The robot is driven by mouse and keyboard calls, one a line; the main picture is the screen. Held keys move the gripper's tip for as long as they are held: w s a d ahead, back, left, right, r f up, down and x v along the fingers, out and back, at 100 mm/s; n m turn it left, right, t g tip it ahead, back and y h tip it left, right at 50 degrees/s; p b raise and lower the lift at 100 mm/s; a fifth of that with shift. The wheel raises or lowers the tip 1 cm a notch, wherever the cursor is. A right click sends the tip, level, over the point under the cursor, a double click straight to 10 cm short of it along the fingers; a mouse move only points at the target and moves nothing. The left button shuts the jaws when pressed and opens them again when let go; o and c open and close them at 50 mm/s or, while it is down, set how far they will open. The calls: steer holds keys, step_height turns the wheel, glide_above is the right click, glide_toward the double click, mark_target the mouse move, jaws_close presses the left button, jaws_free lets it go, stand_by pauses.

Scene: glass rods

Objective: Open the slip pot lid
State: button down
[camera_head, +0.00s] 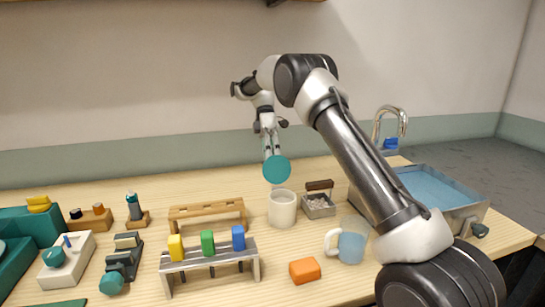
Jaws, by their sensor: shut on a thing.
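The slip pot (282,209) is a white cylinder standing upright on the wooden table, near the middle of the view. Its lid (277,169) is a teal disc, tilted so that its round face shows, and it is above the pot and apart from it. My gripper (271,150) points down and is shut on the lid, holding it in the air over the pot. The exact contact of the fingertips on the lid is partly hidden behind the disc.
A small grey box (318,206) with a dark handle stands right of the pot. A mug (350,246) and an orange block (305,270) are in front. Racks with colored blocks (208,243) stand at left. A sink (440,187) is at right.

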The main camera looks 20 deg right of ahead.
steer(key=shift+w+f, duration=0.1)
steer(key=shift+f, duration=0.05)
steer(key=c, duration=1.5)
jaws_free()
steer(key=shift+w+d+f, duration=0.1)
steer(key=shift+w, duration=0.05)
